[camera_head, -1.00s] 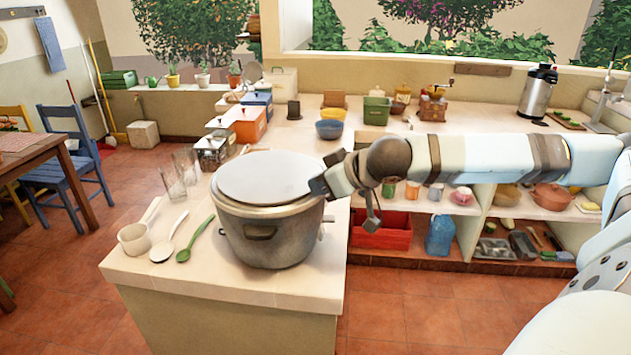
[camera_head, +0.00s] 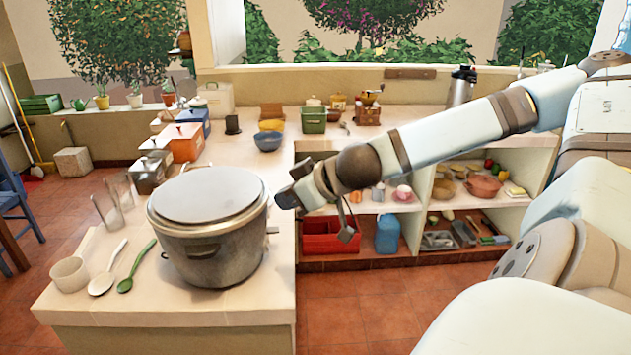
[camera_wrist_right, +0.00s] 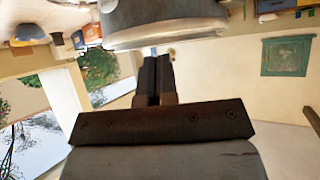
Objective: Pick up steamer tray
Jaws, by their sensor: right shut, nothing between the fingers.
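A large grey metal pot (camera_head: 212,255) with a flat grey lid (camera_head: 208,193) stands on the near counter. No steamer tray can be made out, and the inside of the pot is hidden by the lid. My right gripper (camera_head: 283,198) is just right of the pot, near lid height, and looks apart from it. In the right wrist view, the two dark fingers (camera_wrist_right: 153,68) are together and empty, with the pot (camera_wrist_right: 165,22) close beyond their tips. My left gripper is not in view.
A white cup (camera_head: 70,275), a white spoon (camera_head: 104,270) and a green spoon (camera_head: 136,266) lie left of the pot. Glasses (camera_head: 112,205) and canisters (camera_head: 185,142) stand behind it. Lower shelves hold a red crate (camera_head: 330,240) and a blue jug (camera_head: 387,234).

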